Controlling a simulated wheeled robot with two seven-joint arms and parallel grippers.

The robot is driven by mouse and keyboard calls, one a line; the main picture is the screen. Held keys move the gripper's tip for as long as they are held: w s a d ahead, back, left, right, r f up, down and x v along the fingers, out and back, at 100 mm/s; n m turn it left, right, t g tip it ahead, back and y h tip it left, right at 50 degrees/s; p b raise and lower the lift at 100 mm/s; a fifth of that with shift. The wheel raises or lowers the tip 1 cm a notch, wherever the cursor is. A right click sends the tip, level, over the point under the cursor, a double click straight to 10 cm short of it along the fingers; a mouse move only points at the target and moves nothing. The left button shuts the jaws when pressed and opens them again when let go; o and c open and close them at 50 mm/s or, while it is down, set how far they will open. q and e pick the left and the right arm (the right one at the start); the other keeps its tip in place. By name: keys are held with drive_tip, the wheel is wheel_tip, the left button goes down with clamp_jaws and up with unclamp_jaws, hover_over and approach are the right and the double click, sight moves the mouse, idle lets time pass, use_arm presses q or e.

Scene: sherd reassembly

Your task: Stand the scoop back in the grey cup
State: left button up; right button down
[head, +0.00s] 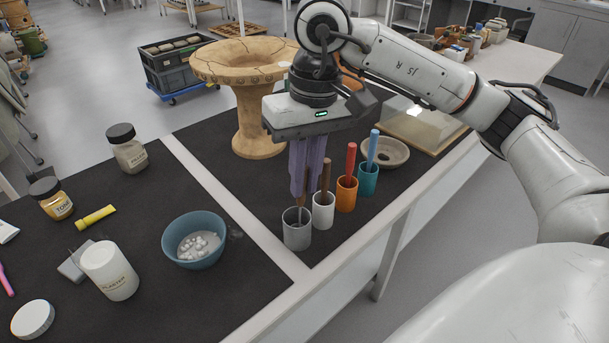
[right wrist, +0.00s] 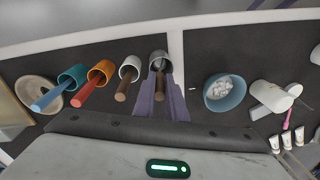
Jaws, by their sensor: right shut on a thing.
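The grey cup (head: 297,234) stands at the near end of a row of cups on the dark mat. It also shows in the right wrist view (right wrist: 157,57). My right gripper (head: 304,188) points down just above it, shut on the scoop. The scoop's brown handle (right wrist: 160,88) lies between the purple fingers, which hide much of it in the head view. Its grey lower end reaches into the mouth of the grey cup. I cannot tell whether it touches the cup's bottom. My left gripper is not in view.
Close beside are a white cup (head: 323,212) with a brown-handled tool, an orange cup (head: 346,196) with a red one and a teal cup (head: 368,182) with a blue one. A blue bowl (head: 194,242) and plaster jar (head: 110,272) stand left. A large clay vessel (head: 250,100) stands behind.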

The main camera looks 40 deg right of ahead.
drive_tip(key=c, duration=1.7)
unclamp_jaws()
drive_tip(key=r, duration=0.3)
drive_tip(key=r+p, duration=0.1)
drive_tip(key=r, duration=0.3)
drive_tip(key=r+p, duration=0.1)
drive_tip(key=r, duration=0.2)
drive_tip(key=shift+s+d+r, duration=0.15)
drive_tip(key=shift+s+d, duration=0.1)
drive_tip(key=shift+d, duration=0.1)
